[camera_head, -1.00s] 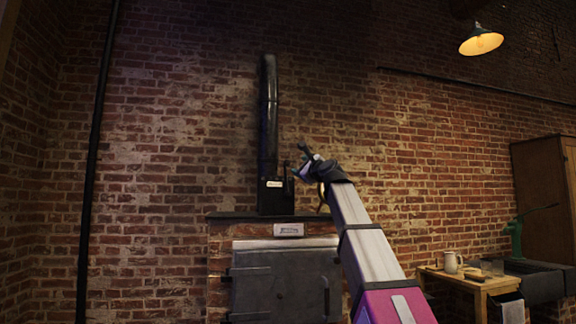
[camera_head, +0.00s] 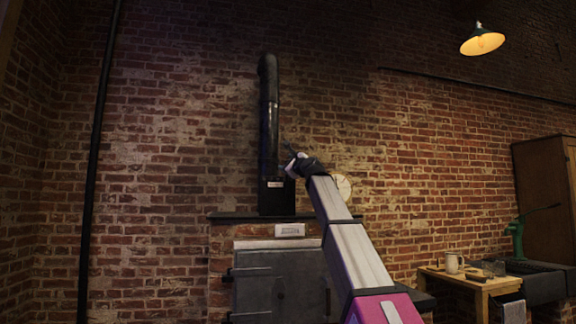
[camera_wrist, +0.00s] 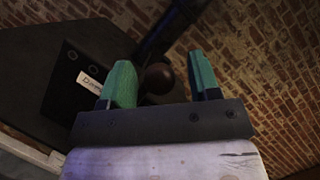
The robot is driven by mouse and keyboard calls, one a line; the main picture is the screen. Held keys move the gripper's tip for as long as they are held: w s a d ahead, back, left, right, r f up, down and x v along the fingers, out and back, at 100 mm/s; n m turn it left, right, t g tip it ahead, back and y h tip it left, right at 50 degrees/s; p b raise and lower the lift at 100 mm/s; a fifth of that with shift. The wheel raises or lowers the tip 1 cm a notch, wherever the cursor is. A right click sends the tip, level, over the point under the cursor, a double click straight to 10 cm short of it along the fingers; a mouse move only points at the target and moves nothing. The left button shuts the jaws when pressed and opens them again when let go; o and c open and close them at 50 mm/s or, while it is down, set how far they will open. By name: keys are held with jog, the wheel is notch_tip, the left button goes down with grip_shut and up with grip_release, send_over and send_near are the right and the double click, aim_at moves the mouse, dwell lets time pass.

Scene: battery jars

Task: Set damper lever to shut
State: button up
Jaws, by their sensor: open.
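The damper box (camera_head: 276,197) is a black housing at the foot of the black stove pipe (camera_head: 268,115), above the stove. In the wrist view its plate (camera_wrist: 92,82) is partly readable and partly hidden by a finger. A dark brown round knob (camera_wrist: 157,77), seemingly the damper lever's end, shows between my green fingertips. My gripper (camera_wrist: 163,82) is open, with a finger on each side of the knob; contact cannot be told. In the head view my gripper (camera_head: 290,152) is beside the pipe, just above the box. The lever's shaft and angle are largely hidden.
The grey stove door (camera_head: 278,285) is below, under a dark ledge. A wooden table with a mug (camera_head: 454,263) stands at the right. A lamp (camera_head: 482,43) hangs upper right.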

grip_shut()
jog(key=s+a+f+n+g+h, duration=0.3)
jog(key=a+f+n, duration=0.8)
jog(key=n, duration=0.4)
jog(key=shift+f+n+g+h, duration=0.4)
jog(key=shift+f+g, duration=0.25)
jog(key=shift+g, duration=0.15)
dwell(0.3)
